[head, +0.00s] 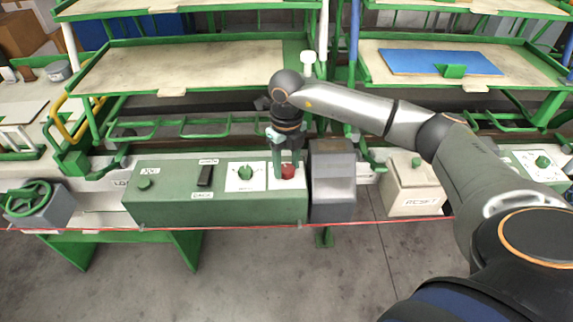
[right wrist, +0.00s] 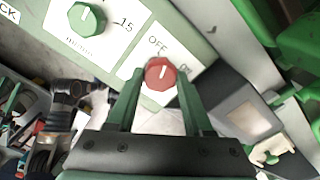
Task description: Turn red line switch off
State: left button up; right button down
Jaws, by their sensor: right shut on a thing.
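The red line switch (head: 288,171) is a red knob on a white plate, near the right end of the top of a green control box (head: 160,203). It also shows in the right wrist view (right wrist: 159,74), with the word OFF (right wrist: 157,41) printed on the plate beyond it. The white mark on the knob points up the picture there. My right gripper (head: 284,172) reaches down from above, with its green fingers on both sides of the red knob, shut on it. In the right wrist view its fingertips (right wrist: 158,80) flank the knob. My left gripper is not in view.
Left of the red switch are a green knob (head: 245,172) on a white plate, a black switch (head: 205,175) and another green knob (head: 144,184). A grey block (head: 332,180) stands close on the right. A thin red line (head: 380,222) runs along the front. Shelves stand behind.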

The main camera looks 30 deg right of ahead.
aim_at(287, 168)
jog(key=shift+n, duration=0.8)
jog(key=shift+n+b, duration=0.4)
jog(key=shift+n, duration=1)
jog(key=shift+c, duration=1.5)
grip_release()
jog(key=shift+r, duration=0.1)
notch_tip(287, 168, up, 12)
jog(key=shift+r, duration=0.2)
